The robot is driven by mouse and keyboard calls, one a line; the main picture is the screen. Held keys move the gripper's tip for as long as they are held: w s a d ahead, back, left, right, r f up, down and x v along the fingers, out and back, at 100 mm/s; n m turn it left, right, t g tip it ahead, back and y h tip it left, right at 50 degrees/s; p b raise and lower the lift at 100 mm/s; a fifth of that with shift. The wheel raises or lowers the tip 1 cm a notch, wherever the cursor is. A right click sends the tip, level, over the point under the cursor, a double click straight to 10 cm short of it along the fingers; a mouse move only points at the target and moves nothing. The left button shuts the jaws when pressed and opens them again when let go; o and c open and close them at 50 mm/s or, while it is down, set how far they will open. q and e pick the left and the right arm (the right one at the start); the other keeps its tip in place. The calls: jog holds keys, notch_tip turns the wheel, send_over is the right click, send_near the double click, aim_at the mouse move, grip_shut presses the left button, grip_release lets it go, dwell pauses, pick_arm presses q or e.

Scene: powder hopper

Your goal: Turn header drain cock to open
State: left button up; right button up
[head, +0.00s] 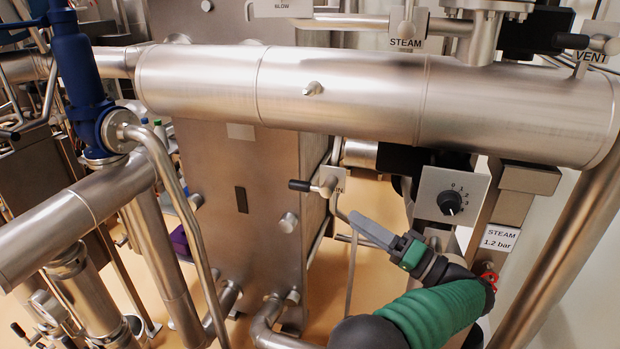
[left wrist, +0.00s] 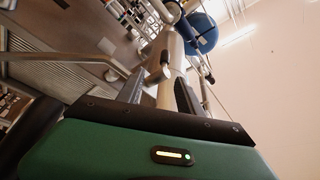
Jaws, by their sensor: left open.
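A small cock with a black-tipped lever (head: 302,186) sits below the large horizontal steel header (head: 340,95) in the head view. Its lever points left, roughly level. The plate (head: 339,181) behind it shows only the letters "IN"; the rest is hidden. My left gripper (head: 365,228) is below and right of the cock, apart from it, fingers pointing up and left. In the left wrist view its open fingers (left wrist: 158,92) have a black-tipped lever (left wrist: 165,58) beyond and between them; I cannot tell if it is the same cock. My right gripper is not in view.
A knob panel (head: 450,196) and a "STEAM 1.2 bar" sign (head: 499,237) are right of the gripper. A steel cabinet (head: 235,190) stands left of the cock. Other levers marked STEAM (head: 405,30) and VENT (head: 597,45) are above. A blue valve body (head: 80,70) is far left.

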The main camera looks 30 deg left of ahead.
pick_arm(q)
jog(key=p, duration=0.2)
send_near(299, 187)
jog(key=x, duration=0.3)
jog(key=w+p+x, duration=0.1)
jog(key=x, duration=0.3)
jog(key=f+p+x, duration=0.1)
jog(key=x, duration=0.2)
jog(key=shift+w+a, duration=0.15)
jog(key=shift+a, duration=0.1)
jog(key=shift+a+r, duration=0.15)
jog(key=shift+a, duration=0.15)
jog(key=shift+s+r, duration=0.1)
jog(key=shift+s, duration=0.15)
jog(key=shift+d, duration=0.45)
jog(key=shift+w+d, duration=0.15)
jog(key=shift+c, duration=1)
jog(key=shift+w, duration=0.1)
jog(key=shift+c, duration=1.2)
jog(key=c, duration=0.5)
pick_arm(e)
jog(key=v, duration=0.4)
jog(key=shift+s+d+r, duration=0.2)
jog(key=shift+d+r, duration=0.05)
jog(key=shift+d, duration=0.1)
pick_arm(q)
jog(key=shift+s, duration=0.2)
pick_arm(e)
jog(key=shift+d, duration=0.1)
